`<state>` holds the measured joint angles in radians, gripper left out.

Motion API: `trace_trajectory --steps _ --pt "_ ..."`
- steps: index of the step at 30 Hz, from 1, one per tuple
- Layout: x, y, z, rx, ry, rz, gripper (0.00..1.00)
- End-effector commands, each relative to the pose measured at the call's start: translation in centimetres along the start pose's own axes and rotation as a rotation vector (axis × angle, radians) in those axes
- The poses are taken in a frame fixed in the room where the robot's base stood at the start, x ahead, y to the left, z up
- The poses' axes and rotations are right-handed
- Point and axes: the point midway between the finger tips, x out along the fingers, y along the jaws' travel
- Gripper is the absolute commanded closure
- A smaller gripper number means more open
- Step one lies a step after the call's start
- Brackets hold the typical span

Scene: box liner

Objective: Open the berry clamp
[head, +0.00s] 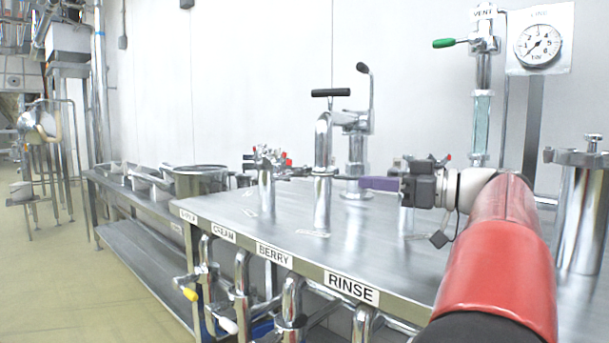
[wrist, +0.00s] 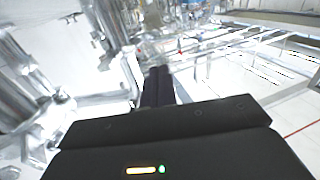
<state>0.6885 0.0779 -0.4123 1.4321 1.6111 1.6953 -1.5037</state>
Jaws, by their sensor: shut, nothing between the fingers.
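The BERRY label (head: 274,255) is on the front edge of the steel bench. Behind it stands a shiny upright pipe (head: 322,190) with a black T-handle (head: 330,92) on top. I cannot tell which fitting is the berry clamp; small clamp fittings with red parts (head: 272,157) show to the left of the pipe. My gripper (head: 366,182) is to the right of the pipe, above the bench, pointing left. In the wrist view its dark fingers (wrist: 158,85) are together, with nothing between them. Neither view clearly shows it touching anything.
The steel bench (head: 230,205) also carries RINSE (head: 352,289) and CREAM (head: 223,233) labels, with bent pipes below its front edge. A pressure gauge (head: 538,45), a green-handled valve (head: 450,43) and a steel cylinder (head: 582,215) stand at the right. Open floor (head: 50,280) is at the left.

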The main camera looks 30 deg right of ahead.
Motion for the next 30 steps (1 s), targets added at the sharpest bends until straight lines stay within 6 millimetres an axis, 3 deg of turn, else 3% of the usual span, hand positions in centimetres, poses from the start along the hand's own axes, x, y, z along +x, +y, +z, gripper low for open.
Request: trace_trajectory --steps 5,21,30 --pt "1.7 -0.1 -0.1 0.0 0.0 -0.003 1.0" --pt "12.2 -0.1 -0.1 0.002 -0.001 -0.004 1.0" --pt "14.0 -0.1 0.0 0.0 -0.001 -0.001 1.0"
